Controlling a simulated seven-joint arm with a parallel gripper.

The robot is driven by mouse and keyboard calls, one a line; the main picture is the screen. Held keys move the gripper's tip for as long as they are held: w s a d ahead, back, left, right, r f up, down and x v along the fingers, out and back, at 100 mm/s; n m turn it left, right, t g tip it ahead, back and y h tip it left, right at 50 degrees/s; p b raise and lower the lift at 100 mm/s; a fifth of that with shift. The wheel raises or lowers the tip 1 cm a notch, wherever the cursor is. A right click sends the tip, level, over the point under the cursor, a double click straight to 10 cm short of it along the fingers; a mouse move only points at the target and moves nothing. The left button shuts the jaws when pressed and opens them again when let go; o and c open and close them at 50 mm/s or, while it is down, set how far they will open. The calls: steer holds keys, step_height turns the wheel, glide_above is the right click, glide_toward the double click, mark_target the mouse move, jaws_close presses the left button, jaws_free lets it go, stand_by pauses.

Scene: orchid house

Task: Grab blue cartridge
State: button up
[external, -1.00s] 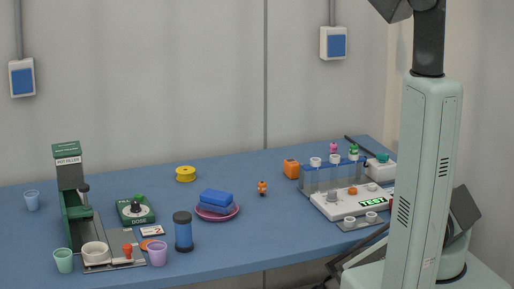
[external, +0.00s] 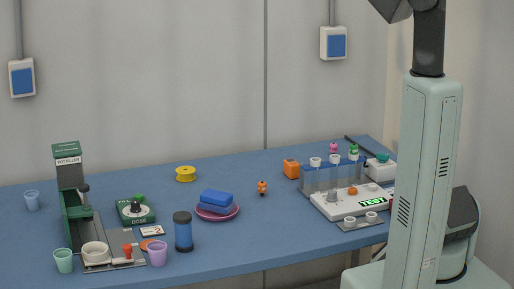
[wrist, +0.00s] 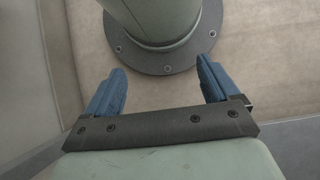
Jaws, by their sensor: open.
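A blue cylinder with dark ends (external: 183,234), which looks like the blue cartridge, stands upright near the front edge of the table in the external view. My gripper (wrist: 160,66) is open and empty in the wrist view, its two blue fingers spread apart. Between and beyond them are my own round base and a beige floor. The cartridge is not in the wrist view, and my gripper is not seen in the external view, so it is away from the cartridge.
The table (external: 290,225) is clear further right, up to a white test device (external: 338,206).

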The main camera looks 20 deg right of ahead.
steer(key=shift+c, duration=0.2)
steer(key=shift+c, duration=0.6)
steer(key=shift+w, duration=0.1)
